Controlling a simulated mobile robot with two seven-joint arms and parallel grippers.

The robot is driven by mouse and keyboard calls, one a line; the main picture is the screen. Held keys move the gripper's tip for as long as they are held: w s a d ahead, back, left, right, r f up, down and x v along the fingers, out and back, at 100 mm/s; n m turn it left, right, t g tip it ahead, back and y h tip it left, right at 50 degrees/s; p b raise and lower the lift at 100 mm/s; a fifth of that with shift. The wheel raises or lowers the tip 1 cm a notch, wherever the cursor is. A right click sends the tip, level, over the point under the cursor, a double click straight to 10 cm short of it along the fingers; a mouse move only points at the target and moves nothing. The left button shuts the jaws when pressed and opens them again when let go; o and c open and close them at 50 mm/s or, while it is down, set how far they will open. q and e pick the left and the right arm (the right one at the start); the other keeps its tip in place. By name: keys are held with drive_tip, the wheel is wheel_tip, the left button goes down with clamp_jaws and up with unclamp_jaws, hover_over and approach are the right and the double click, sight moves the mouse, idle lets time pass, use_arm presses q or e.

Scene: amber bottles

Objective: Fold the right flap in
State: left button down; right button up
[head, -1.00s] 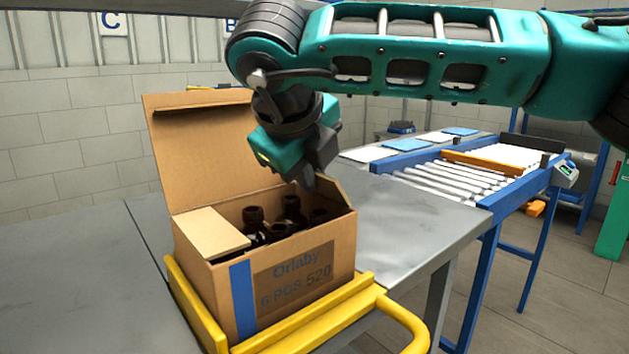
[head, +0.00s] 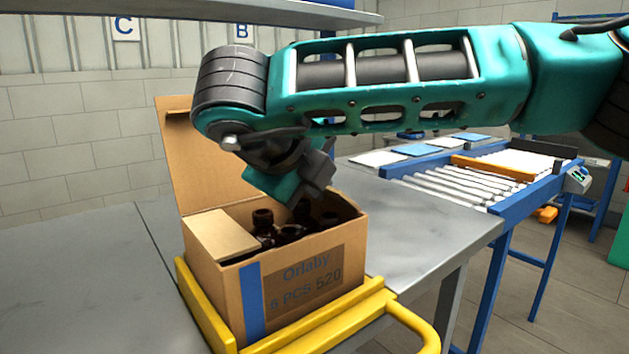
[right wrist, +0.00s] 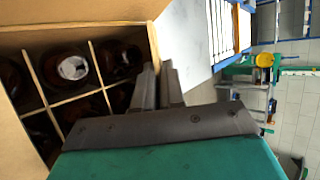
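An open cardboard box (head: 228,290) labelled "Orlaby" stands on the table, its tall rear lid (head: 185,150) upright. The left flap (head: 222,235) lies folded in over the box's left end. Dark bottles (head: 263,220) stand inside, and they also show between dividers in the right wrist view (right wrist: 75,68). The right flap (head: 350,210) is mostly hidden behind my right gripper (head: 305,203); in the right wrist view the box's right edge (right wrist: 152,45) is a thin strip. My right gripper's fingers (right wrist: 159,85) look close together and empty, at that edge. My left gripper is not in view.
A yellow frame (head: 345,318) with a handle holds the box at its base. The grey table (head: 440,235) is clear to the right and left of the box. A blue-edged roller conveyor (head: 470,180) stands behind at the right.

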drive_tip(key=o, duration=0.4)
drive_tip(key=shift+s+r, duration=0.1)
drive_tip(key=p+v, duration=0.2)
drive_tip(key=v, duration=1)
drive_tip(key=shift+s+a+r, duration=0.2)
drive_tip(key=shift+s, duration=0.05)
